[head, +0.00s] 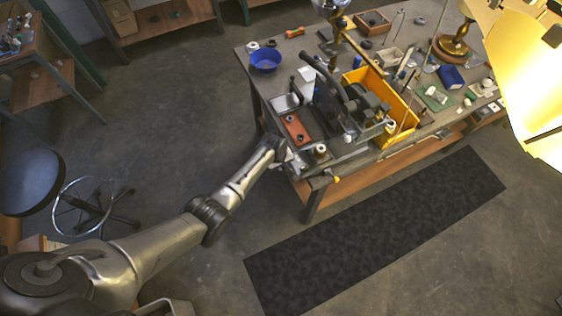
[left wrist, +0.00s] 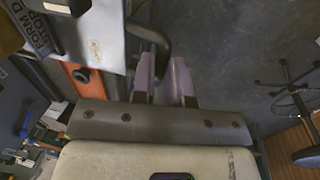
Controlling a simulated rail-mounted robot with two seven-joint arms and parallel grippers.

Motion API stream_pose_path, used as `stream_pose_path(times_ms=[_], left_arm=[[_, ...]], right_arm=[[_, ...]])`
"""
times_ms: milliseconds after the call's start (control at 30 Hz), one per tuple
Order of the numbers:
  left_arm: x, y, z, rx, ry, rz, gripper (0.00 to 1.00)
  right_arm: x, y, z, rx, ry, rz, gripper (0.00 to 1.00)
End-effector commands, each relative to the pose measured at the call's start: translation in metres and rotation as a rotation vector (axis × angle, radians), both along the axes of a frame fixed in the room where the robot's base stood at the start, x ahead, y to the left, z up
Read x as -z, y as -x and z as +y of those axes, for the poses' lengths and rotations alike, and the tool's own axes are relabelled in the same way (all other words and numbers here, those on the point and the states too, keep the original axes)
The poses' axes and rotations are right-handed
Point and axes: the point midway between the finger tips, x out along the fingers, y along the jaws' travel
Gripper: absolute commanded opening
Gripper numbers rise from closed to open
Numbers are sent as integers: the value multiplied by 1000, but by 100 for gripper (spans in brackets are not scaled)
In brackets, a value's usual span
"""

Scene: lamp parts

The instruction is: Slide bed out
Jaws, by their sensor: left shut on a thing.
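The bed that the task names is hard to single out. A metal machine (head: 330,105) stands at the left end of the workbench, with an orange-red plate (head: 295,128) on its near left side. In the left wrist view the orange plate (left wrist: 88,88) lies beside a metal panel (left wrist: 95,35) with lettering partly in view. A black curved handle (left wrist: 152,38) sticks out by this panel. My left gripper (head: 280,149) is at the bench's left edge. In the left wrist view its fingers (left wrist: 165,82) are shut on the black handle. My right gripper is not in view.
Small parts and a brass lamp base (head: 453,47) crowd the workbench (head: 285,85). A stool (head: 30,180) stands at left. The floor left of the bench is clear.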

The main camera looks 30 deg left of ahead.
Motion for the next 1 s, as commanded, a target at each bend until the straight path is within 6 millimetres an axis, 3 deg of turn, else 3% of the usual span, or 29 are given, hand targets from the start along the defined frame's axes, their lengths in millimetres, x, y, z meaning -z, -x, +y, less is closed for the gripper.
stream_pose_path(times_ms=[100,133,400,733,1000], left_arm=[[0,2,1,5,-1,8,0],[0,2,1,5,-2,8,16],[0,1,1,2,0,6,39],[-7,1,1,0,-1,3,39],[-49,7,6,0,-1,-1,39]], right_arm=[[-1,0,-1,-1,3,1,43],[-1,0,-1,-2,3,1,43],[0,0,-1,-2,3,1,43],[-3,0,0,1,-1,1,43],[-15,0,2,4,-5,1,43]])
